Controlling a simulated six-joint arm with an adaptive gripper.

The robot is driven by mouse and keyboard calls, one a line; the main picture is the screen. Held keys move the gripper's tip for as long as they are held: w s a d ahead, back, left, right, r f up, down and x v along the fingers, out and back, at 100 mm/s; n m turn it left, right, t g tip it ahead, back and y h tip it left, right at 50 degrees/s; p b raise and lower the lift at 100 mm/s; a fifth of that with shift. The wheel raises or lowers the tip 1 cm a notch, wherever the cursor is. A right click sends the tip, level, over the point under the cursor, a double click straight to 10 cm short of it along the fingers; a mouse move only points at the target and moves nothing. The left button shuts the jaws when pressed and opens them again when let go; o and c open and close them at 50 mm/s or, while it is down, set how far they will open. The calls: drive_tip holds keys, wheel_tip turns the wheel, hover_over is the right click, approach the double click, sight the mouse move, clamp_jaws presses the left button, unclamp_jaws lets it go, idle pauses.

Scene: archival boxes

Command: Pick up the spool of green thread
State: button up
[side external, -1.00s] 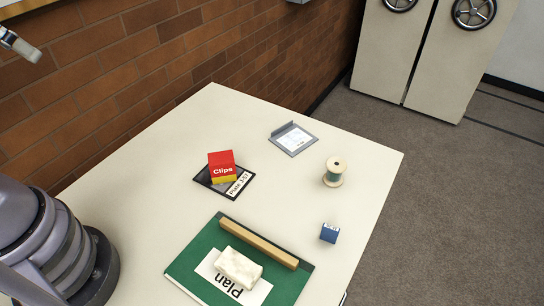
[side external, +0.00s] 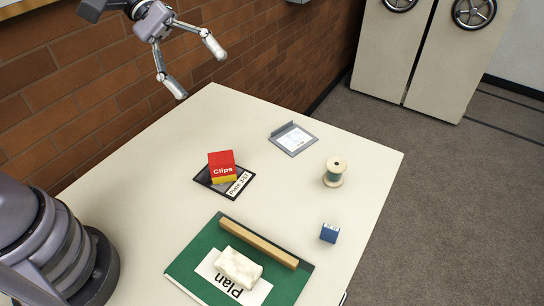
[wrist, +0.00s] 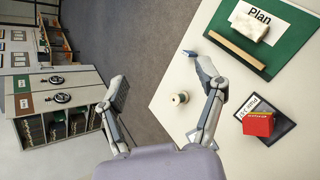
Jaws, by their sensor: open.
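The spool of green thread (side external: 334,172) stands upright on the right part of the white table, with pale ends and a green band of thread. It also shows in the wrist view (wrist: 180,98), small, between my two fingers and closer to the right one. My gripper (side external: 194,68) is open and empty, high above the table's far left edge in the side view, well apart from the spool. Its spread fingers also show in the wrist view (wrist: 160,88).
A red Clips box (side external: 222,165) sits on a dark plate. A grey holder with a card (side external: 293,139) lies behind it. A small blue box (side external: 329,233) is in front of the spool. A green folder (side external: 190,265) bears a wooden bar (side external: 258,243) and a white block (side external: 239,268).

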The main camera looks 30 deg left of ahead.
sight(335, 173)
drive_tip(key=w+d+f+n+t+h, duration=0.2)
drive_tip(key=w+d+f+n, duration=0.1)
drive_tip(key=w+f+n, duration=0.3)
drive_tip(key=w+d+f+n+t+h, duration=0.2)
drive_tip(key=w+d+f+n, duration=0.2)
drive_tip(key=w+f, duration=0.35)
drive_tip(key=w+f+n+t+y, duration=0.1)
drive_tip(key=f+n, duration=0.1)
drive_tip(key=f, duration=0.3)
drive_tip(key=w+a+f+n+t+y, duration=0.1)
drive_tip(key=f+n+t, duration=0.1)
drive_tip(key=f, duration=0.4)
drive_tip(key=w+a+f+n+t+y, duration=0.1)
drive_tip(key=f+n, duration=0.2)
drive_tip(key=f, duration=0.2)
drive_tip(key=shift+w+f+n+t, duration=0.2)
drive_tip(key=shift+n+t, duration=0.1)
drive_tip(key=shift+n, duration=0.1)
drive_tip(key=shift+y, duration=0.3)
drive_tip(key=x, duration=0.8)
drive_tip(key=shift+a, duration=0.1)
drive_tip(key=shift+x, duration=2.85)
drive_tip(key=shift+f, duration=0.1)
drive_tip(key=c, duration=1.2)
drive_tip(key=shift+c, duration=0.2)
